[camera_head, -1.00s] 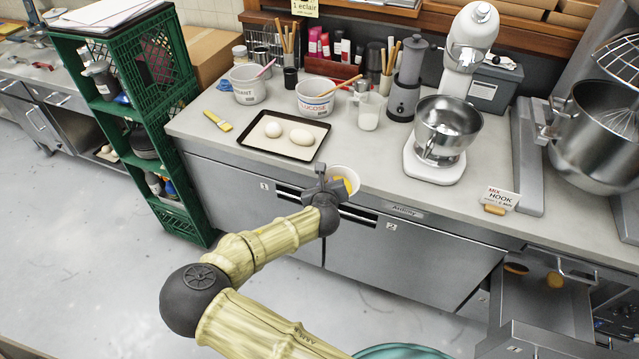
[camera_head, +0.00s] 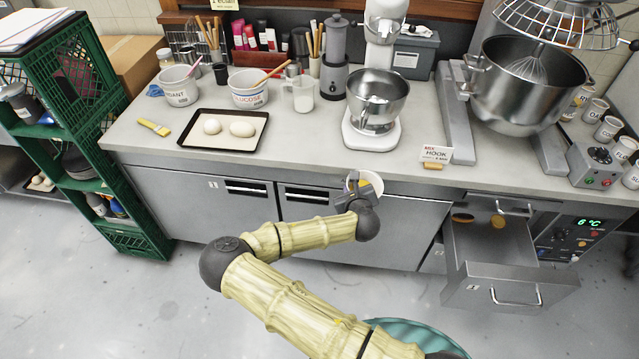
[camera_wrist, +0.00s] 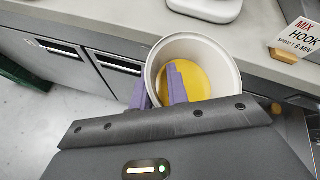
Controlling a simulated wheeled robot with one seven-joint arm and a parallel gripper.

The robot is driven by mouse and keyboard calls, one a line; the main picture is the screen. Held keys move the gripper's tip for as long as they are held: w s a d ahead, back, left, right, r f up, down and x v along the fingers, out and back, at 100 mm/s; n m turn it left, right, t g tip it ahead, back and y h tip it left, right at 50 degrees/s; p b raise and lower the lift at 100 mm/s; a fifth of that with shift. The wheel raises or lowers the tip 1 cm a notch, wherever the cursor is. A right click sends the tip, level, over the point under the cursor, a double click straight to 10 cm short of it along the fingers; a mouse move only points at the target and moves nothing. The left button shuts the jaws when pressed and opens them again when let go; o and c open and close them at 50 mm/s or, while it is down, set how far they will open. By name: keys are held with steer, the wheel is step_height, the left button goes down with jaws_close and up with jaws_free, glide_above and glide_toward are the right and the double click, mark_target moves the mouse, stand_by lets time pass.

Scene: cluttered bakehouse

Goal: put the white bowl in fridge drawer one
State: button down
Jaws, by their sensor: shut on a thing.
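The white bowl (camera_wrist: 222,58) has something yellow inside. My gripper (camera_wrist: 171,88) is shut on its near wall, with one finger inside the bowl and the other outside. In the head view the bowl (camera_head: 352,180) is held in front of the counter's front edge, partly hidden by my gripper (camera_head: 357,195). Fridge drawer one (camera_head: 520,287), marked 1, is pulled open at the lower right, to the right of the bowl. An orange-brown round thing and a yellow one lie at the back of it.
The counter (camera_head: 300,158) carries a tray (camera_head: 262,144) with two pale eggs or dough pieces, a stand mixer (camera_head: 372,135) and a MIX HOOK sign (camera_head: 436,155). A large mixer bowl (camera_head: 522,95) stands at right. A green crate shelf (camera_head: 85,130) stands at left. Floor before the cabinets is clear.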

steer(key=s+d+f, duration=0.1)
steer(key=s+d, duration=0.2)
steer(key=d, duration=0.5)
steer(key=s+d+f+m+h, duration=0.1)
steer(key=s+d, duration=0.2)
steer(key=d, duration=0.6)
steer(key=shift+d+f, duration=0.15)
steer(key=shift+d, duration=0.1)
